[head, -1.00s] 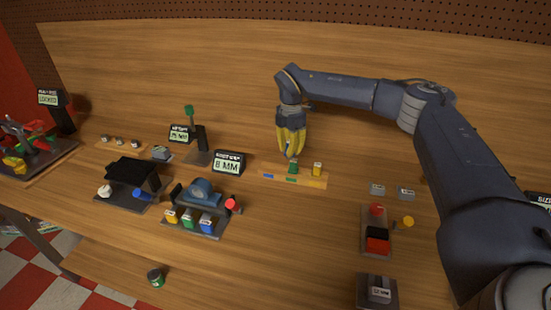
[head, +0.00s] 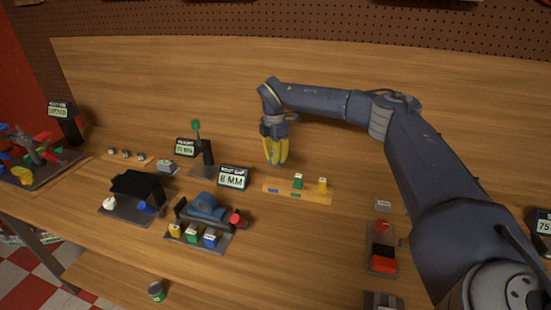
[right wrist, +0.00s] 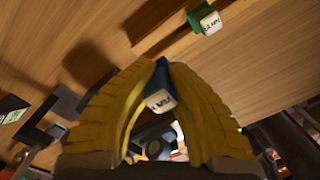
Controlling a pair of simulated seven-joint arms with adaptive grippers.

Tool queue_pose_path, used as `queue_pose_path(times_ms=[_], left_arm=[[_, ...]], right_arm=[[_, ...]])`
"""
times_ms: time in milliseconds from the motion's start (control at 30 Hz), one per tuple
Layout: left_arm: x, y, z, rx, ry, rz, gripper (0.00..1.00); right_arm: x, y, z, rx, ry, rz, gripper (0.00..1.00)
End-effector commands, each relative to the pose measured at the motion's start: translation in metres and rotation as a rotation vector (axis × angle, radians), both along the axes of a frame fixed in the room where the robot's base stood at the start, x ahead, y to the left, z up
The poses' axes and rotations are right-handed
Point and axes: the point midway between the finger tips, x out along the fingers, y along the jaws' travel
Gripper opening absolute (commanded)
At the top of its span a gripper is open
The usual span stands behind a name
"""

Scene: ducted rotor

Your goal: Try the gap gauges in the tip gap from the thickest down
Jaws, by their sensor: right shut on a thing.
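My right gripper (head: 276,162) is shut on a blue gauge and hangs above the back left of the wooden gauge rack. In the right wrist view the blue gauge (right wrist: 160,88), with a white labelled end, sits between the yellow fingers. In the head view the fingers hide it. A green gauge (head: 298,182) and a yellow gauge (head: 322,185) stand on the rack (head: 308,198). The green gauge (right wrist: 203,20) also shows in the right wrist view. A fixture with red, green and yellow parts (head: 35,150) stands far left; I cannot make out a tip gap. My left gripper is not in view.
A display reading 8 MM (head: 233,178) stands left of the rack. In front of it is a grey plate with a blue housing (head: 207,205) and coloured blocks. A black canopy (head: 135,185) stands further left. A black-and-red block (head: 384,258) is at the right. The front middle is clear.

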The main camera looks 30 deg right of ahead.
Motion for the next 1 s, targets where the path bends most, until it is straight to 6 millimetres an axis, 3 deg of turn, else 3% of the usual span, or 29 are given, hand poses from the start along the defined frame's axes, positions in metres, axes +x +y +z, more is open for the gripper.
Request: queue_pose_path(times_ms=[700,1000], left_arm=[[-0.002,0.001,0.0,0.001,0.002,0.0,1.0],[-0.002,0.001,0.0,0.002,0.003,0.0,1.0]], right_arm=[[0.0,0.0,-0.051,0.002,0.001,0.002,0.0],[0.0,0.0,-0.062,0.002,-0.001,0.002,0.0]])
